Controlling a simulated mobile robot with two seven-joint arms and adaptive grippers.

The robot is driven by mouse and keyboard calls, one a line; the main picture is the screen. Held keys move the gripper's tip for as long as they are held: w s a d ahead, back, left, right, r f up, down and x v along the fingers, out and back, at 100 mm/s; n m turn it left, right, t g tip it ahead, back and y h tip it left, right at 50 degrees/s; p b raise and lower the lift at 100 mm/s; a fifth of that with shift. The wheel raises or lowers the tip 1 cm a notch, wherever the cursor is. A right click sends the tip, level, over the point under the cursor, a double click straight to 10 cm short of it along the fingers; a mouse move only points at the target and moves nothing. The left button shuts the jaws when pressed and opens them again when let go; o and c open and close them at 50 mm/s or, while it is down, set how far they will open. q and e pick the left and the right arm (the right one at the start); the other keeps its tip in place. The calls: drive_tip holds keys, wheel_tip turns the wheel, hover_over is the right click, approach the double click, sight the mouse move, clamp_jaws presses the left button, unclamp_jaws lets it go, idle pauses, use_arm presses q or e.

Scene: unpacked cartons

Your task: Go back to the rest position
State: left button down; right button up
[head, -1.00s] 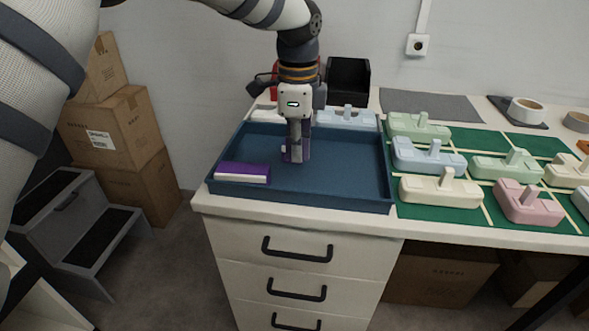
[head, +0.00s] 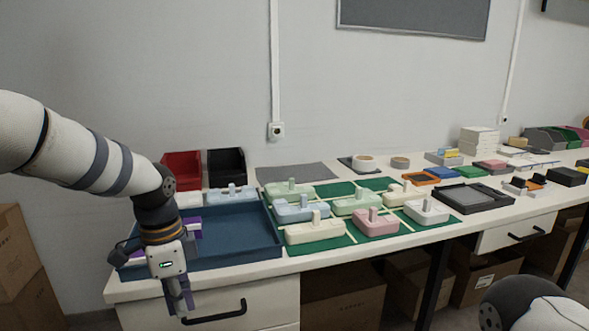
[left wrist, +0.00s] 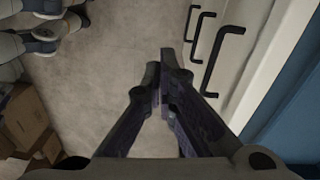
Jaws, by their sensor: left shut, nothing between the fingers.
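My left gripper (head: 181,303) hangs in front of the counter's front edge, pointing down, near the drawer front, apart from the tray. In the left wrist view its two fingers (left wrist: 160,76) are together at the tips with nothing between them. Below them is grey floor, with black drawer handles (left wrist: 224,60) to the right. My right gripper is not in view; only a dark and white part of my body shows at the lower right of the head view.
A blue tray (head: 245,232) sits on the counter's left end, partly hidden by my left arm, with purple pieces (head: 193,228) inside. Pastel blocks stand on a green mat (head: 335,241). Red (head: 182,171) and black bins (head: 226,167) stand behind. Cartons (head: 25,260) are at left.

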use_arm(q)
drive_tip(key=s+d+f+n+g+h, duration=0.1)
drive_tip(key=s+f+n, duration=0.1)
drive_tip(key=s+f, duration=0.55)
drive_tip(key=s+d+f+n, duration=0.2)
drive_tip(key=s+f+n, duration=0.15)
drive_tip(key=f, duration=0.65)
drive_tip(key=s+a+f+n, duration=0.1)
drive_tip(key=s+n, duration=0.1)
drive_tip(key=s, duration=0.8)
drive_tip(key=s+a+f+n+y, duration=0.1)
drive_tip(key=s+a+f+n, duration=0.1)
drive_tip(key=s, duration=0.7)
drive_tip(key=s+a+f+n+g+p, duration=0.1)
drive_tip(key=s+n, duration=0.3)
drive_tip(key=s, duration=0.6)
drive_tip(key=shift+s+a+f+y, duration=0.3)
drive_tip(key=shift+a+f, duration=0.15)
drive_tip(key=shift+a, duration=0.2)
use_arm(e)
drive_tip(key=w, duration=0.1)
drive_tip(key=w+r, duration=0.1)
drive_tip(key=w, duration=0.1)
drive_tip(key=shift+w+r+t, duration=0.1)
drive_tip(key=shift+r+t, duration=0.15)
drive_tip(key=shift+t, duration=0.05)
